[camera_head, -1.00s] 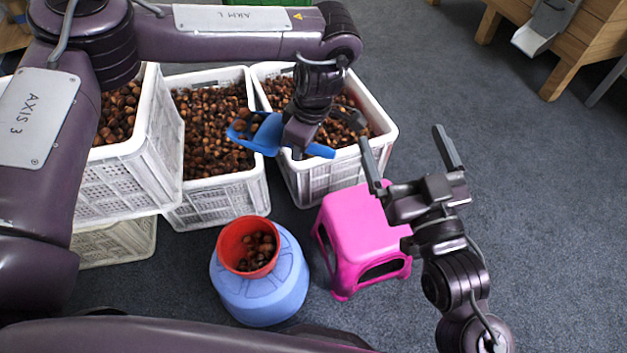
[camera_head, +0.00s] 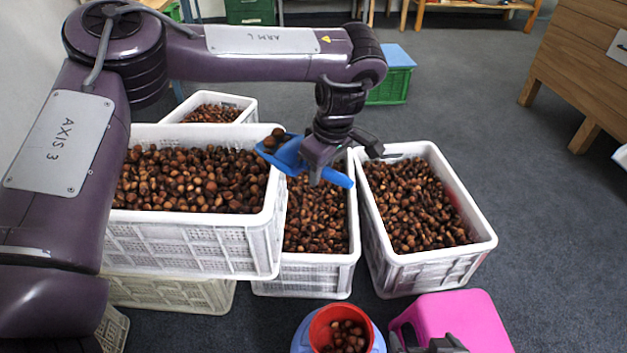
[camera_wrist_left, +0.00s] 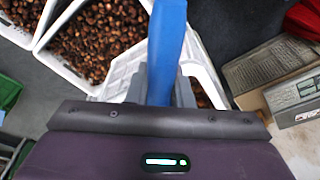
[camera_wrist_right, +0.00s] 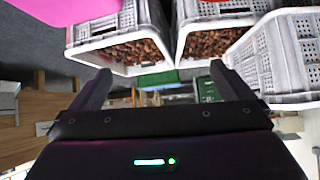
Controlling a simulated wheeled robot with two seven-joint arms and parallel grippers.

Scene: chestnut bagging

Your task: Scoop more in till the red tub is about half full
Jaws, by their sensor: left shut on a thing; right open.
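My left gripper (camera_head: 325,165) is shut on the handle of a blue scoop (camera_head: 290,157), held above the white crates. The handle also shows upright in the left wrist view (camera_wrist_left: 166,50). A few chestnuts sit at the scoop's left end. The red tub (camera_head: 318,326) stands on a round blue base (camera_head: 300,340) at the bottom edge, with several chestnuts inside; its lower part is cut off. My right gripper is open and empty in the right wrist view (camera_wrist_right: 155,90); in the head view only a part of it shows at the bottom edge.
White crates full of chestnuts stand at the left (camera_head: 190,250), middle (camera_head: 305,275) and right (camera_head: 430,268). A pink stool (camera_head: 465,318) stands right of the red tub. A green box with a blue lid (camera_head: 392,80) is behind.

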